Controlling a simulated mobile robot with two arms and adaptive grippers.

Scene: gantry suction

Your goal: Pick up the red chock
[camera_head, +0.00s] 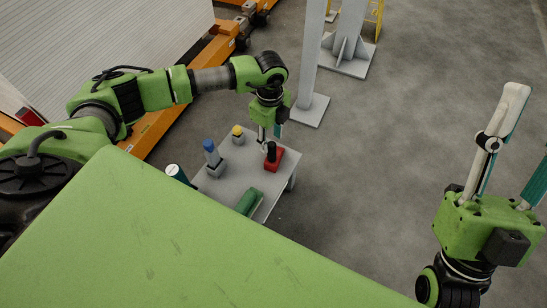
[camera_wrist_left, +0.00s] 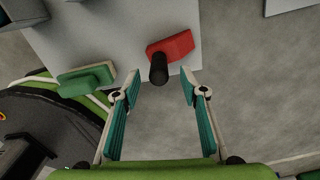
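The red chock (camera_head: 277,162) lies near the right edge of a small grey table (camera_head: 226,184), with its black handle (camera_head: 271,149) standing up. My left gripper (camera_head: 269,134) is above it, pointing down. In the left wrist view, the red chock (camera_wrist_left: 176,45) lies just beyond the open fingertips (camera_wrist_left: 160,84). The black handle (camera_wrist_left: 158,70) points up toward the gap between them; contact cannot be made out. My right gripper (camera_head: 523,140) is raised at the far right, open and empty, away from the table.
A green chock (camera_head: 248,202), a blue object (camera_head: 212,155) and a yellow object (camera_head: 237,132) are on the same table. A grey post (camera_head: 311,70) stands behind it. Orange beams (camera_head: 205,62) run at upper left. The floor (camera_head: 370,170) to the table's right is clear.

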